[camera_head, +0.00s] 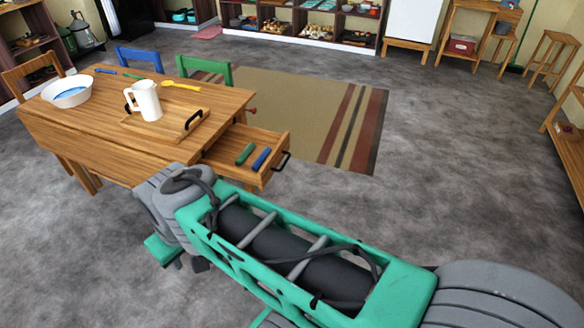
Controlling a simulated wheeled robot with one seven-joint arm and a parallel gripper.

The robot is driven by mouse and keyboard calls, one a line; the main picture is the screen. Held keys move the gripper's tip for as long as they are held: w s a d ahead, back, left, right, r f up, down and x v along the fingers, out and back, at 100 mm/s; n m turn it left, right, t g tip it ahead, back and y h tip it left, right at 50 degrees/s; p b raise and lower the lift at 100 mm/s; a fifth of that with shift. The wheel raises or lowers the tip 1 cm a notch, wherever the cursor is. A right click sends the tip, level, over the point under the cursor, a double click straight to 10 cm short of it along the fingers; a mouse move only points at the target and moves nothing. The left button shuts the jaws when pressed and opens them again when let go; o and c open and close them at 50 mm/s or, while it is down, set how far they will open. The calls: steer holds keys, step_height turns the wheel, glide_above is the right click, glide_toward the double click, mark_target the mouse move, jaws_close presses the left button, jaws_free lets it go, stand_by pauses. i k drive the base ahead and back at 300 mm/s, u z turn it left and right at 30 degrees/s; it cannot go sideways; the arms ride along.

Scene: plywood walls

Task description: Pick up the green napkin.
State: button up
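A small green roll (244,154), which looks like the green napkin, lies in the open drawer (222,163) of the wooden table. A blue roll (261,158) lies just to its right in the same drawer. My green and grey arm crosses the lower part of the view, in front of the table. I cannot make out my gripper's fingers in this view. Nothing is seen touching the green roll.
The wooden table (85,128) holds a white bowl (67,92), a white pitcher (147,100) on a wooden tray (187,129) and a yellow utensil (181,86). Blue (138,58) and green (205,70) chairs stand behind. Grey floor (450,160) lies open on the right.

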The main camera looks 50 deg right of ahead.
mark_target(240, 159)
steer(key=k, duration=0.6)
steer(key=z, duration=0.55)
steer(key=i, duration=0.8)
steer(key=z, duration=0.85)
